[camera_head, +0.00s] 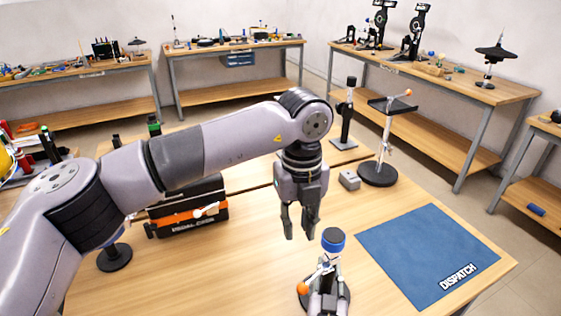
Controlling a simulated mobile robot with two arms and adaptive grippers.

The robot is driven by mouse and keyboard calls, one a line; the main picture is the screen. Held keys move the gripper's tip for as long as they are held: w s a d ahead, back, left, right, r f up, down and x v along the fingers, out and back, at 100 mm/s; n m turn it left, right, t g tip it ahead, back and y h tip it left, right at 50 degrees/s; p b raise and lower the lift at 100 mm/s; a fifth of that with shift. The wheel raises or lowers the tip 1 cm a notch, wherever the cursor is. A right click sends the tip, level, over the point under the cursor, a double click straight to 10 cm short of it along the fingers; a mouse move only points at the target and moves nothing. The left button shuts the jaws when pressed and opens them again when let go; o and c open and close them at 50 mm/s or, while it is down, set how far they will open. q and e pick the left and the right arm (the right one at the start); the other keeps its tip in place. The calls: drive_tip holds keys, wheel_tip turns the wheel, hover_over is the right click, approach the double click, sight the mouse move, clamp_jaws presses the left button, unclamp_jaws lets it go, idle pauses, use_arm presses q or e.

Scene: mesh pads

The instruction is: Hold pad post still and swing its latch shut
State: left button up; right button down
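A post with a blue cap (333,240), a pale stem and a dark round base (303,289) stands at the near edge of the table. A small lever with an orange tip (303,288) sticks out to its left; it looks like the latch. My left gripper (301,234) points down above and to the left of the blue cap, with its fingers apart and nothing between them. A grey forked part (328,302) at the bottom edge overlaps the post's lower stem. It looks like my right gripper, but its fingers are too small and cropped to judge.
A blue mat marked DISPATCH (428,250) lies to the right. A black and orange case (190,217) lies on the left. A tray-topped stand (378,173) and a grey block (349,180) stand behind. Bare wood lies between the case and post.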

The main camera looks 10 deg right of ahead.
drive_tip(key=shift+s+f, duration=0.1)
drive_tip(key=shift+f, duration=0.3)
drive_tip(key=c, duration=1.4)
unclamp_jaws()
drive_tip(key=shift+r, duration=0.15)
drive_tip(key=shift+o, duration=0.9)
drive_tip(key=shift+r, duration=0.1)
